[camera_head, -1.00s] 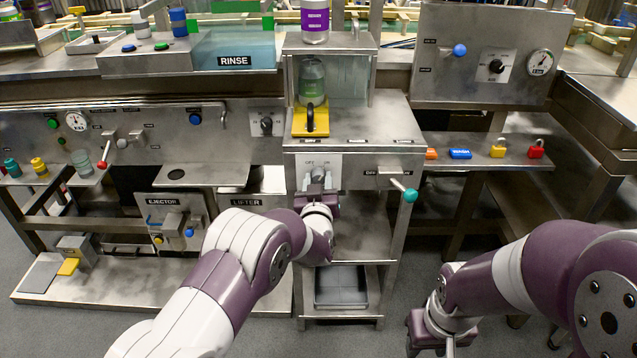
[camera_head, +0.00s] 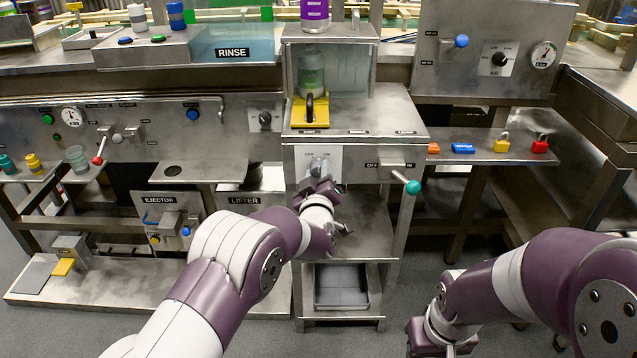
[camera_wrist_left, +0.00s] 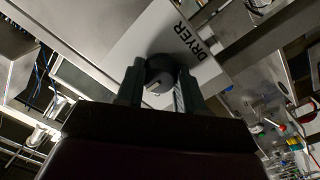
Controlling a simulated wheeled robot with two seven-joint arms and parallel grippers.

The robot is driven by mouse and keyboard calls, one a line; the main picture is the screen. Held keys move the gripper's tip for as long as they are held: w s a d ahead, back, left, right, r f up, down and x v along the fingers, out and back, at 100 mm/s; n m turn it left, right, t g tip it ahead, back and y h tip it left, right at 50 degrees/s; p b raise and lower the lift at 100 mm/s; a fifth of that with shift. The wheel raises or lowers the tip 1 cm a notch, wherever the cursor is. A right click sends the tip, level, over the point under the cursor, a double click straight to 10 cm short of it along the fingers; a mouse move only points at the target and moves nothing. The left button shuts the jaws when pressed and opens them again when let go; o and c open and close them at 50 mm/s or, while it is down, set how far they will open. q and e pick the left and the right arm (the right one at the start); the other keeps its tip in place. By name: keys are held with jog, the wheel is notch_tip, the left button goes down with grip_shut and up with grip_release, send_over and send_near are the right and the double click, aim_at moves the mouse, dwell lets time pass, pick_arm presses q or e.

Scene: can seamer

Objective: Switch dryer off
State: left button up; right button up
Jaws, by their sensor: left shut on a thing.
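The dryer switch is a dark round knob (camera_wrist_left: 160,70) on a white plate (camera_head: 334,160) lettered DRYER in the left wrist view. The plate is on the front of the middle steel cabinet. My left gripper (camera_head: 318,182) is at the knob, rolled at a slant. In the left wrist view its two fingers (camera_wrist_left: 160,88) stand on either side of the knob and are shut on it. The knob's exact pointing is hard to read. My right gripper (camera_head: 430,338) hangs low at the right, away from the cabinet, with its fingertips not clear.
A teal-tipped lever (camera_head: 412,187) juts out right of the plate. A yellow block with a dark handle (camera_head: 310,110) and a jar (camera_head: 311,75) are above. Padlocks (camera_head: 501,143) lie on the right shelf. A grey tray (camera_head: 342,287) is below.

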pick_arm(q)
jog(key=n+b, duration=0.3)
jog(key=n, duration=0.1)
jog(key=shift+f+b, duration=0.25)
jog(key=shift+b, duration=0.05)
jog(key=shift+r+n+b, duration=0.15)
jog(key=shift+n+b, duration=0.8)
jog(key=shift+n, duration=0.35)
jog(key=o, duration=1)
jog(key=shift+r, duration=0.1)
jog(key=shift+o, duration=0.2)
jog(key=s+p, duration=0.2)
jog(key=s, duration=1)
jog(key=shift+s+f, duration=0.25)
jog(key=shift+s, duration=0.1)
